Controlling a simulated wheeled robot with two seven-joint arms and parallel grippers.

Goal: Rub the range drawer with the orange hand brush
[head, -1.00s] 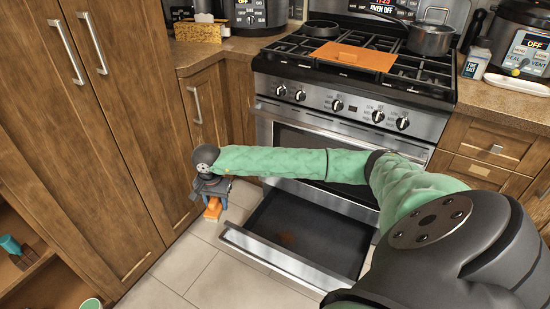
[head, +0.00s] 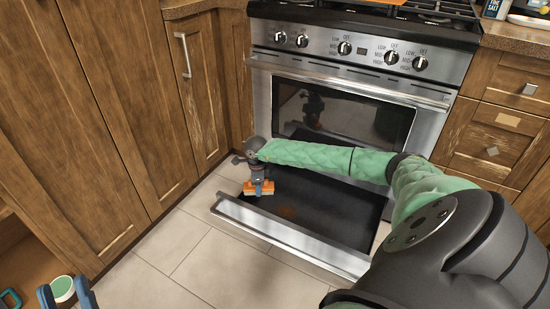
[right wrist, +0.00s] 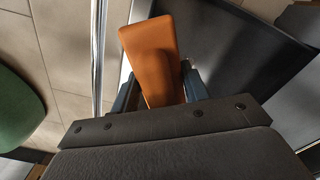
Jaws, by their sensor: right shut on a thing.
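The range drawer (head: 290,241) is pulled out below the oven, with a dark interior and a brownish patch (head: 288,212) on its floor. My right gripper (head: 258,179) is shut on the orange hand brush (head: 259,188), over the drawer's left end; I cannot tell whether the brush touches it. In the right wrist view the brush (right wrist: 150,55) sits between the blue fingers of the gripper (right wrist: 158,92), beside the dark drawer interior (right wrist: 245,55). My left gripper (head: 67,294) shows at the bottom left, its blue fingers apart and nothing seen held.
The oven door (head: 345,110) is closed above the drawer. Wooden cabinets (head: 110,120) stand on the left, and more drawers (head: 495,140) on the right. Tiled floor (head: 190,255) is clear in front.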

